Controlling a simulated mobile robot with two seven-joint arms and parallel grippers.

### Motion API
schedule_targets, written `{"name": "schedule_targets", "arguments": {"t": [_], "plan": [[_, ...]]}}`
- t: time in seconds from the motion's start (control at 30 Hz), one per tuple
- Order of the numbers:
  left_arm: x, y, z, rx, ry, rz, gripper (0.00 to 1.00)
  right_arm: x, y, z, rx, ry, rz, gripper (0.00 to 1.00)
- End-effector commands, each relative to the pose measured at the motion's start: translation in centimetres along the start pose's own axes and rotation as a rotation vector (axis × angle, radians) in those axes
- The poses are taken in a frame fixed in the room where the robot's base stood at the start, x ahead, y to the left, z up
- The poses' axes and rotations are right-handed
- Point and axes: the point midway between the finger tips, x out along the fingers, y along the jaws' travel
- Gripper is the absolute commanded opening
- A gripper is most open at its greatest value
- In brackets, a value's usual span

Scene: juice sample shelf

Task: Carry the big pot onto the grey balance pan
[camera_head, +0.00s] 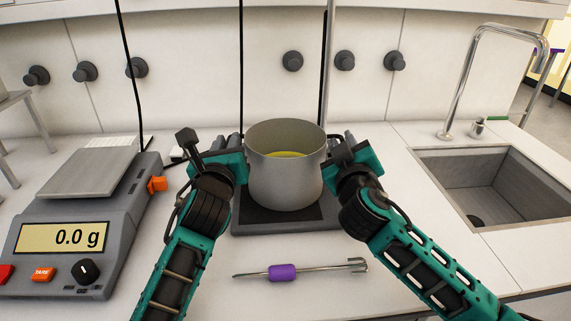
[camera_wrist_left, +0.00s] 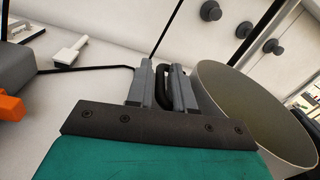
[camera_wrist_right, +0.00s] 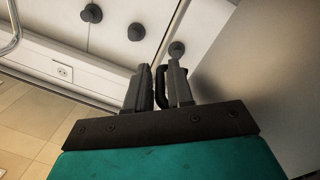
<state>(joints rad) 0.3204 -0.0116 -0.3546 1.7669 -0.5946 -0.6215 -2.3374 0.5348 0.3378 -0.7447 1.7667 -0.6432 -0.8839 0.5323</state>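The big pot (camera_head: 284,180) is grey metal, upright, with yellow liquid inside. It stands on a dark square plate (camera_head: 285,222) in the middle of the counter. My left gripper (camera_head: 236,158) is at its left side; in the left wrist view its fingers close around a dark handle (camera_wrist_left: 165,88). My right gripper (camera_head: 334,155) is at its right side; in the right wrist view its fingers close around the other dark handle (camera_wrist_right: 161,87). The grey balance pan (camera_head: 88,173) is empty, on the balance at the left; the display (camera_head: 68,237) reads 0.0 g.
A purple-handled metal tool (camera_head: 283,272) lies on the counter in front of the pot. A sink (camera_head: 487,180) with a tall tap (camera_head: 462,85) is at the right. An orange part (camera_head: 158,184) sticks out from the balance's right side. Thin dark uprights stand behind the pot.

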Motion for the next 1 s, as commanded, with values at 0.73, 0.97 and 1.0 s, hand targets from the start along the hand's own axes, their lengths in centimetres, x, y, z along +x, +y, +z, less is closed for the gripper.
{"name": "schedule_targets", "arguments": {"t": [0.73, 0.97, 1.0], "plan": [[-0.05, 0.01, -0.06, 0.001, 0.001, 0.0, 0.0, -0.04, -0.01, 0.03, -0.001, 0.0, 0.0, 0.0], [-0.05, 0.01, -0.07, 0.001, 0.001, 0.0, 0.0, -0.04, -0.02, 0.04, -0.001, 0.0, 0.0, 0.0], [-0.05, 0.01, -0.07, 0.001, 0.001, 0.0, 0.0, -0.04, -0.02, 0.04, -0.001, 0.0, 0.0, 0.0]]}}
